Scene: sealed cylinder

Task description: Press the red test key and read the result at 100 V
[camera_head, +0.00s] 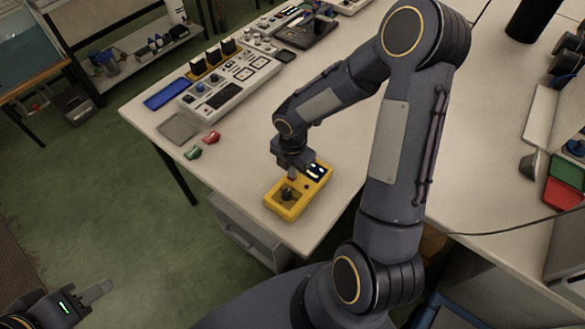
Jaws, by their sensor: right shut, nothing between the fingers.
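A yellow tester (281,211) lies near the front edge of the white table, with a dark knob (288,192) on its near half and a dark panel with white marks at its far right end. My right gripper (291,176) is shut and empty, pointing down at the middle of the tester. A small red spot (292,179) shows right at the fingertips; I cannot tell whether they touch it. The display reading is too small to make out. My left gripper (98,291) is low at the left, over the floor, away from the table; its fingers are seen only in part.
A red clip (211,138) and a green clip (193,153) lie left of the tester. Behind them are a grey pad (178,128), a blue case (166,92) and a white instrument panel (230,88). Red and green bins (565,193) stand at the right.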

